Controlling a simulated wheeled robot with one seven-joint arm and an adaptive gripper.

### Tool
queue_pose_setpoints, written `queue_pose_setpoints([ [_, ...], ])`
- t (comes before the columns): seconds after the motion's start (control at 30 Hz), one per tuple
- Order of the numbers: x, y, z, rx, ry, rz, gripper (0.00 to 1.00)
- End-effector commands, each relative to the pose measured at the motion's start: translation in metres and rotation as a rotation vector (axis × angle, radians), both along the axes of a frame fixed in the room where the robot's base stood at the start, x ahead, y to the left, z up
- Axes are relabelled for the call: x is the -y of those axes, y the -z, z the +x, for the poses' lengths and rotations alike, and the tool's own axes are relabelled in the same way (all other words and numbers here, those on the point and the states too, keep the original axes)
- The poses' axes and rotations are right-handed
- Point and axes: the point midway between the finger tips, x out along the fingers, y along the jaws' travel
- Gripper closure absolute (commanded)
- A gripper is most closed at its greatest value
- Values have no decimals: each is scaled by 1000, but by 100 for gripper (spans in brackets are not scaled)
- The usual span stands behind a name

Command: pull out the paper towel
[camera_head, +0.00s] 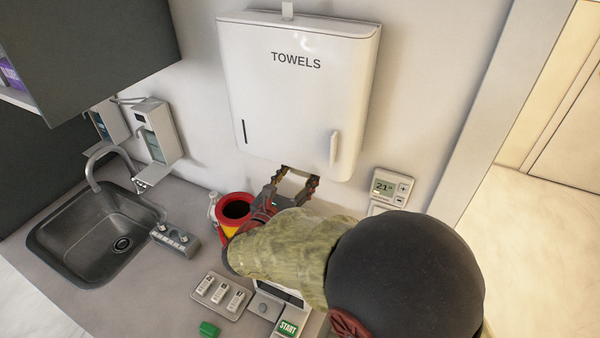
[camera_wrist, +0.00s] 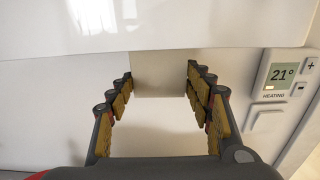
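The white towel dispenser (camera_head: 297,100), marked TOWELS, is fixed to the wall. Its smooth lower front fills the top of the wrist view (camera_wrist: 220,28). My gripper (camera_head: 297,177) is just below the dispenser's bottom edge. In the wrist view my gripper (camera_wrist: 160,78) is open, with its two padded fingers spread left and right. A pale beige paper towel (camera_wrist: 160,76) appears to hang below the dispenser between the fingertips, with a gap to the pads lower down. In the head view my fingers and arm mostly hide it.
A thermostat (camera_head: 392,187) is on the wall right of the gripper. A red and yellow container (camera_head: 236,208) stands close on the left. A sink (camera_head: 95,235), soap dispensers (camera_head: 158,135) and small devices (camera_head: 222,293) are on or above the grey counter.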

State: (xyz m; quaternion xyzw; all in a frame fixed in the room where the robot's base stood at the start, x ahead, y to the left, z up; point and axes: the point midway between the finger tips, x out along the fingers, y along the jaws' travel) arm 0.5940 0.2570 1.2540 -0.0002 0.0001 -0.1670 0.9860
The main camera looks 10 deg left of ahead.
Motion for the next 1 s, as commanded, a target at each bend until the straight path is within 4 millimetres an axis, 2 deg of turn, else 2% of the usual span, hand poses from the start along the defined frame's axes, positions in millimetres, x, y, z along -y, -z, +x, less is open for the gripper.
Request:
queue_pose_setpoints([
  [0.23, 0, 0, 0, 0, 0, 0, 66],
  [1.0, 0, 18, 0, 0, 0, 0, 66],
])
